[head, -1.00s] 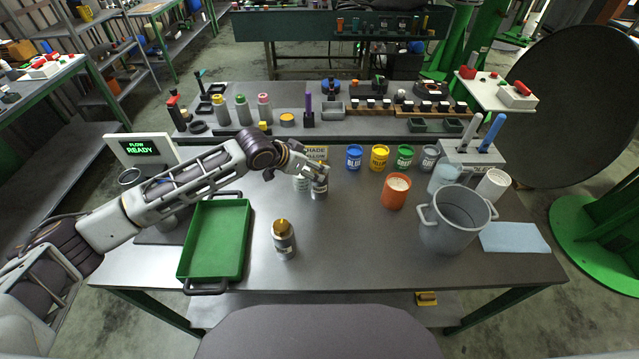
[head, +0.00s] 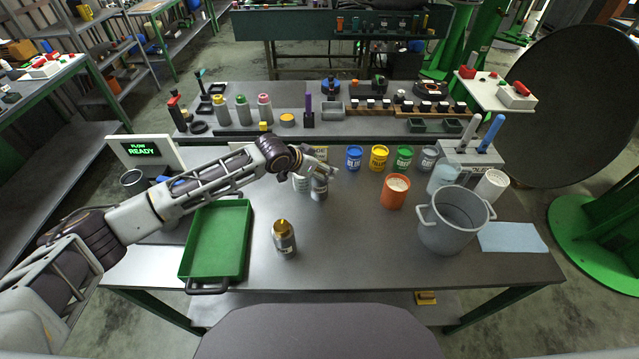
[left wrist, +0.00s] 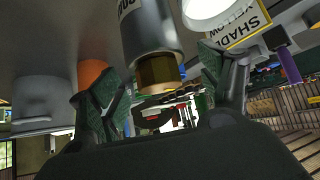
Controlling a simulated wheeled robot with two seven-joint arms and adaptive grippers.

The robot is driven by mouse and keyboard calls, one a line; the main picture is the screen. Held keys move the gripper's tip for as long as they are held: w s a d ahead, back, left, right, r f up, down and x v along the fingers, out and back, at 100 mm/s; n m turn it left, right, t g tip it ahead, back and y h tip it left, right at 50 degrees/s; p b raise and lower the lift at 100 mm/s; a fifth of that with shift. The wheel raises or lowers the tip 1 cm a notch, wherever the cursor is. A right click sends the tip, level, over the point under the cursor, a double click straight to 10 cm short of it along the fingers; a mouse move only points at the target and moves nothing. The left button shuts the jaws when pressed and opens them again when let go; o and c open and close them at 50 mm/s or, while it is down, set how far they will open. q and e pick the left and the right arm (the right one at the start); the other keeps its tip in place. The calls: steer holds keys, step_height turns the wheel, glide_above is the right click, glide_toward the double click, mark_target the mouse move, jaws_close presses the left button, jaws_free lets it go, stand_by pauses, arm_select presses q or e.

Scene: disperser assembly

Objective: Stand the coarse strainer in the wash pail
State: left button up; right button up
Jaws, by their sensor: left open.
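A grey metal cylinder (head: 319,190) with a dark label stands upright on the bench under my left gripper (head: 328,172). The left wrist view shows this cylinder (left wrist: 150,30) with a brass neck, its label only partly readable. My left gripper (left wrist: 165,92) is open, with the neck in the gap just beyond its fingertips. A similar grey cylinder with a brass top (head: 284,240) stands nearer the bench front. I cannot tell from the labels which is the coarse strainer. The grey two-handled pail (head: 446,236), apparently the wash pail, stands at the right. My right gripper is out of view.
A green tray (head: 212,262) lies at the left. An orange container (head: 393,193) stands left of the pail, with several colour cans behind. A white container and a shade sign (left wrist: 245,22) are close to the left gripper.

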arm_select(q)
steer(key=shift+c, duration=0.2)
jaws_close()
stand_by(0.6)
steer(key=shift+r, duration=0.15)
